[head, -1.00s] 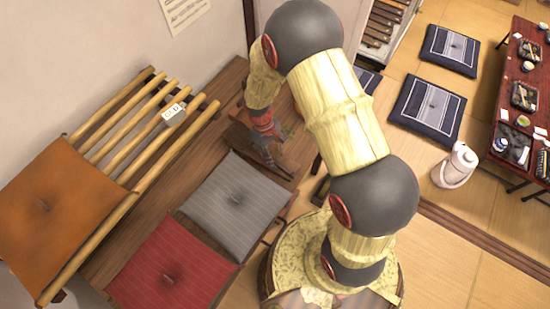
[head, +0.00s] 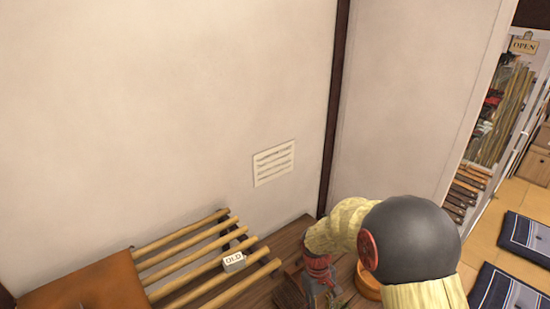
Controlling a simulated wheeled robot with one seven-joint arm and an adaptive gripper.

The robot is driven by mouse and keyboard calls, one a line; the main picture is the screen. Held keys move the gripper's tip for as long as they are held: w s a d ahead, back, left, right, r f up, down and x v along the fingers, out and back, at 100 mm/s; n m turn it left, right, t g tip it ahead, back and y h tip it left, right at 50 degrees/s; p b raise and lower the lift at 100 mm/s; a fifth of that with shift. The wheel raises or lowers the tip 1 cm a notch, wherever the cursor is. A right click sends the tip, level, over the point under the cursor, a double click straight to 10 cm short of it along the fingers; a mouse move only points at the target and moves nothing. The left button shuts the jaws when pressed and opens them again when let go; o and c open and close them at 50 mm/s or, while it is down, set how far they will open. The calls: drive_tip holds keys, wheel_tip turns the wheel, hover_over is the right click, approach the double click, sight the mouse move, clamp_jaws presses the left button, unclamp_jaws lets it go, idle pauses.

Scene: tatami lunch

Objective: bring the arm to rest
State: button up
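My arm, with pale bamboo-like links and a dark round joint, rises from the bottom edge of the head view at the right of centre. It bends over toward the wooden platform (head: 262,293). My gripper (head: 318,290) is at the lower end of the arm, low in the view and pointing down by the platform. Its fingertips are small and cut off near the bottom edge, so I cannot tell whether it is open or shut. I cannot make out anything held in it.
A bamboo-slat bench (head: 185,262) with an orange cushion (head: 85,285) and a small white "OLD" tag (head: 234,261) stands left of my gripper. An orange round thing (head: 368,284) is beside the arm. Dark floor cushions (head: 525,240) lie at right. Walls close off the back.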

drive_tip(key=s+r+m+t, duration=0.2)
drive_tip(key=s+r, duration=0.3)
drive_tip(key=r, duration=0.5)
drive_tip(key=s+d+r+m+t+y, duration=0.1)
drive_tip(key=s+r+t, duration=0.2)
drive_tip(key=s+r, duration=0.3)
drive_tip(key=s+d+r+m+t, duration=0.1)
drive_tip(key=s+r, duration=0.5)
drive_tip(key=r, duration=0.8)
drive_tip(key=shift+r+m+t, duration=0.2)
drive_tip(key=shift+m+t, duration=0.6)
drive_tip(key=shift+t, duration=0.2)
drive_tip(key=shift+d, duration=0.15)
drive_tip(key=shift+c, duration=0.6)
